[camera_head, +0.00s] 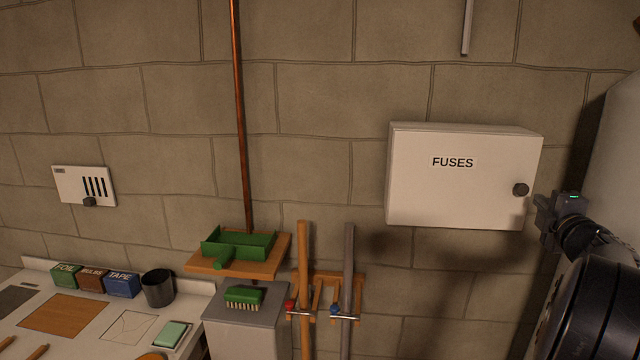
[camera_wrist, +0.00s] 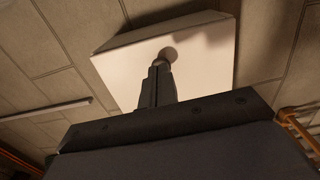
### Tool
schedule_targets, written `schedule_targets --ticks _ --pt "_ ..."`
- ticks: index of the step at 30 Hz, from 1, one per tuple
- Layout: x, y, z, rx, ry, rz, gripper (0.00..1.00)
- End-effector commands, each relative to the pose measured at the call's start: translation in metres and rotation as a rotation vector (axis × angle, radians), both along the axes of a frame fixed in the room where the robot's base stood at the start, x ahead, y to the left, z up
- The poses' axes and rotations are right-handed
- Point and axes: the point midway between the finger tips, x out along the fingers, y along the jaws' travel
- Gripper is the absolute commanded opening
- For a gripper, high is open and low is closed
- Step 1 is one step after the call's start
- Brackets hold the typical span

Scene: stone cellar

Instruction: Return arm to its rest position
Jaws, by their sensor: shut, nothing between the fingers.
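My gripper (camera_head: 541,217) is at the right in the head view, just right of the white fuse box (camera_head: 455,190) labelled FUSES. The box hangs on the stone wall with its door closed and a dark round knob (camera_head: 520,190) at the door's right side. In the wrist view my gripper (camera_wrist: 158,70) is shut with nothing in it. Its tips overlap the knob (camera_wrist: 168,54) there; whether they touch it I cannot tell. The box face (camera_wrist: 205,65) lies behind. Part of my arm fills the lower right of the head view.
A bench (camera_head: 88,342) at lower left holds several boxes, a dark cup (camera_head: 158,288) and a soap dish. A wooden shelf (camera_head: 270,268) carries a green dustpan (camera_head: 240,244); a green brush (camera_head: 243,295) lies below. Two poles (camera_head: 304,260) stand in a wall rack. A pale rounded surface (camera_head: 618,160) rises at right.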

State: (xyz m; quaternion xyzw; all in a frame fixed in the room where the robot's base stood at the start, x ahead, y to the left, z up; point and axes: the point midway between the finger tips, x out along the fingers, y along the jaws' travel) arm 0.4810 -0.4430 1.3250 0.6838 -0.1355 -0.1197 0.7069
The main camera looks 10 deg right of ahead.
Motion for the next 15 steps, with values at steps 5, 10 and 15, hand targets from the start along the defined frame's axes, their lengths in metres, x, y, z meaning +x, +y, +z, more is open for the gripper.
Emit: schedule_targets --ticks 5,10,15 --pt "0.018 -0.007 0.001 0.0 0.0 0.001 0.0" --pt "0.023 -0.009 0.001 0.0 -0.001 -0.001 0.0" --pt "0.023 -0.01 0.001 0.0 -0.001 -0.001 0.0"
